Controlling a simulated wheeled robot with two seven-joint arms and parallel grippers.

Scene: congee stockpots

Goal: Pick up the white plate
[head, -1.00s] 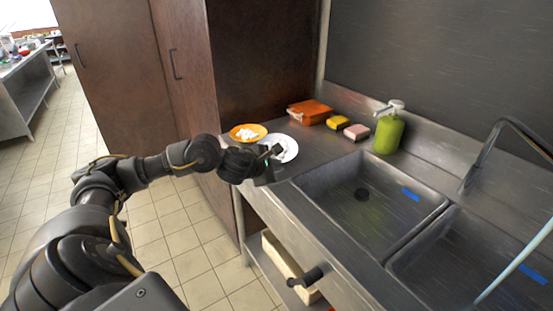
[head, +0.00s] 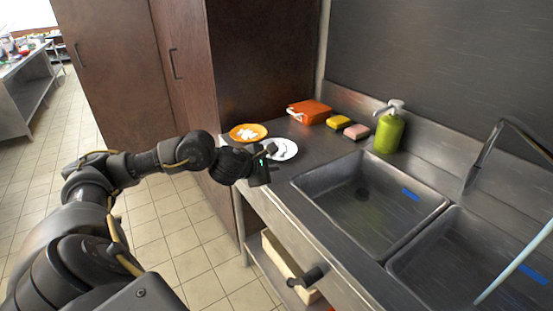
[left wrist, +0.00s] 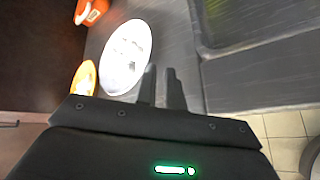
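The white plate (head: 286,149) lies flat on the steel counter left of the sink, beside the orange plate. It also shows in the left wrist view (left wrist: 126,57), left of my fingers. My left gripper (head: 271,158) is at the white plate's near left side and hides part of its edge in the head view. In the left wrist view, its two fingers (left wrist: 161,75) stand apart with a narrow empty gap, close to the plate's right rim. I cannot tell whether they touch it.
An orange plate (head: 260,132) with white pieces stands behind the white plate. An orange box (head: 311,112), a yellow sponge (head: 339,122), a pink sponge (head: 356,131) and a green soap bottle (head: 388,132) line the back. The sink (head: 362,194) is to the right, a brown cabinet (head: 262,65) behind.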

